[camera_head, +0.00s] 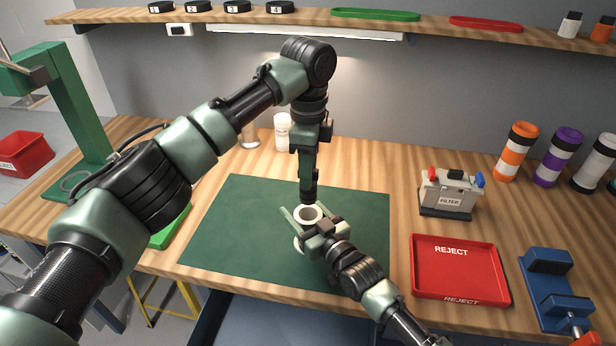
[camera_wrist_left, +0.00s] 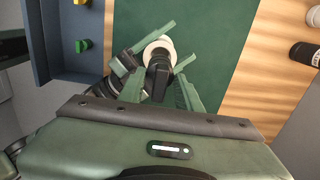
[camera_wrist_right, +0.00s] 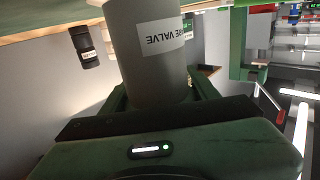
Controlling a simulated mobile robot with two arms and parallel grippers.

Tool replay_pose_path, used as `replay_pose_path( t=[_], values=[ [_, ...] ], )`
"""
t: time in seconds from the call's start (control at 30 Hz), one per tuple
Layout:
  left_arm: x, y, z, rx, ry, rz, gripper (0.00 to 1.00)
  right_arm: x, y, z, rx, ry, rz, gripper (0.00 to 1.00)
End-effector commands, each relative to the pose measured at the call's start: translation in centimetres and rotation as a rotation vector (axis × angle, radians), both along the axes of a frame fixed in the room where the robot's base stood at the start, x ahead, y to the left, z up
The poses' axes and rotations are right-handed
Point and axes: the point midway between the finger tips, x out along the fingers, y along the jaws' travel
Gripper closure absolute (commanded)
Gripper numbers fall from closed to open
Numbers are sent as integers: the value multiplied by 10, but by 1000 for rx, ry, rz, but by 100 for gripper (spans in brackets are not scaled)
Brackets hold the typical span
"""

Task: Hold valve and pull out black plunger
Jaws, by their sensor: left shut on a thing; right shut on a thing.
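The valve stands upright over the green mat in the head view, showing its white rim (camera_head: 299,214). In the right wrist view it is a grey cylinder (camera_wrist_right: 150,70) with a white label partly reading "VALVE". My right gripper (camera_head: 309,226) is shut around the valve's body from the near side. My left gripper (camera_head: 308,178) points straight down above the valve. It is shut on the black plunger (camera_wrist_left: 158,74), seen between its fingers in the left wrist view. The valve's white ring (camera_wrist_left: 157,44) shows beside the plunger there. How far the plunger sits inside the valve is hidden.
A red REJECT tray (camera_head: 460,275) lies right of the green mat (camera_head: 240,225). Behind it stands a FILTER box (camera_head: 448,195). A blue fixture (camera_head: 550,285) is at far right. Orange, purple and white banded cylinders stand at the back right. The mat's left part is clear.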

Motion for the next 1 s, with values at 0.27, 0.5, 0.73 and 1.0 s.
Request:
replay_pose_path(
  t=[0.27,0.5,0.73,1.0],
  values=[
    [0,0,0,0,0,0,100,0,0,-1,-1,2,0,15],
    [0,0,0,0,0,0,100,0,0,0,-1,1,0,15],
    [0,0,0,0,0,0,100,-17,-12,-2,-1,3,0,15],
    [0,0,0,0,0,0,100,-65,-44,-2,-2,3,-1,15]
  ],
)
